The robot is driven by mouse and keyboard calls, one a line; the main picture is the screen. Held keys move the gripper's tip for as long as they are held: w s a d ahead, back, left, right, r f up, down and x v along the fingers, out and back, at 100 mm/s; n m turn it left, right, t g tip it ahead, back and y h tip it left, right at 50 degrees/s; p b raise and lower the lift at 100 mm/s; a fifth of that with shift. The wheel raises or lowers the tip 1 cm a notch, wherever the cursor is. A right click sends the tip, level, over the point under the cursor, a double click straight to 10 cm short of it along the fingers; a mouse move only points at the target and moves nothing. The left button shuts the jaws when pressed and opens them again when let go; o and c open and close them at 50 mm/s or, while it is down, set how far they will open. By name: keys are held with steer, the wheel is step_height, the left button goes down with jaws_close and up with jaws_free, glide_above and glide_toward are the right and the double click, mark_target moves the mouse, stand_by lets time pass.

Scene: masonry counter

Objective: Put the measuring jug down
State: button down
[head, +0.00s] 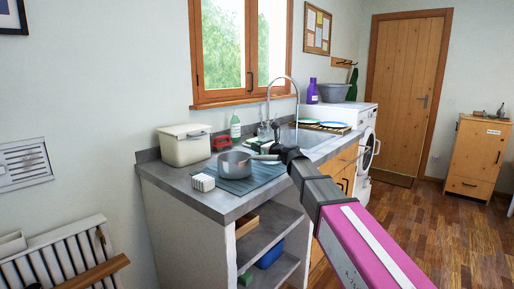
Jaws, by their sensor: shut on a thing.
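A grey metal saucepan (235,164) is upright at the dark ribbed mat (238,185) on the counter's near end. Its handle (266,157) points right and reaches my gripper (277,147). My gripper is small and dark here, shut on what looks like this handle. The arm partly hides the spot. I cannot tell whether the pan touches the mat or hangs just above it. I cannot make out a measuring jug in this view.
A white block with holes (203,182) is left of the pan. A cream bin (185,145), a red object (222,142) and a bottle (235,127) stand behind. The sink and tap (296,100) are beyond my gripper. The counter's front corner (225,211) is bare.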

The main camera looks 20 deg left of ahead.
steer(key=c, duration=1.6)
jaws_free()
steer(key=shift+f, duration=0.1)
steer(key=o, duration=0.4)
steer(key=v, duration=1.1)
steer(key=shift+s+d, duration=0.25)
steer(key=shift+d, duration=0.25)
